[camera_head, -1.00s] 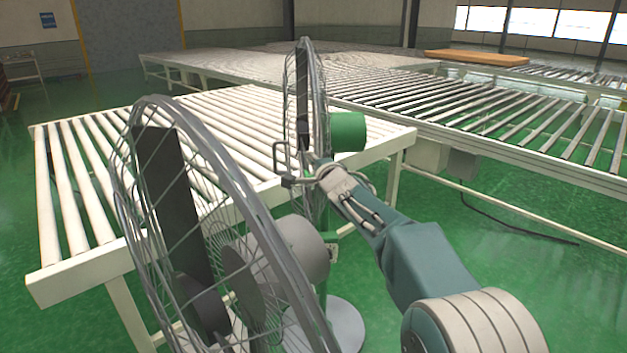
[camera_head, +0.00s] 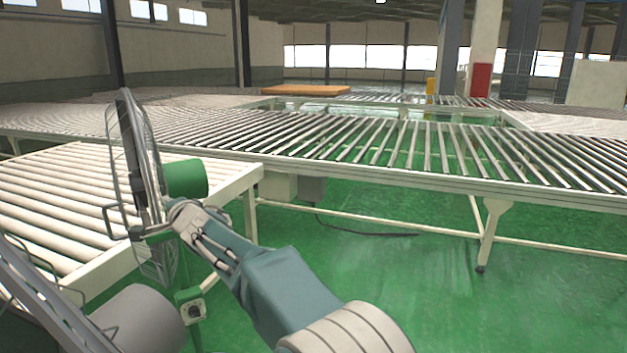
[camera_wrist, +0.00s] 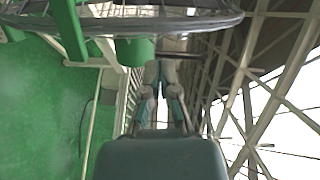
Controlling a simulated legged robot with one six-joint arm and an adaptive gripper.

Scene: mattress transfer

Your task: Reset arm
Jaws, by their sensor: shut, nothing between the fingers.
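My gripper (camera_head: 122,222) is at the end of my arm, beside the far fan with the green motor (camera_head: 187,178) in the head view. It also shows in the wrist view (camera_wrist: 164,68), shut and empty. The fan's guard (camera_head: 138,165) overlaps the fingertips in the picture, and I cannot tell whether they touch. In the wrist view the guard's dark rim (camera_wrist: 120,24) crosses the top, close to my gripper. An orange mattress (camera_head: 305,90) lies far off on the rollers.
A nearer grey fan (camera_head: 140,322) stands at the lower left. A white roller table (camera_head: 45,185) is behind the fans. A long roller conveyor (camera_head: 330,150) runs across the middle. Green floor (camera_head: 400,290) to the right is open, with a black cable (camera_head: 365,233) on it.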

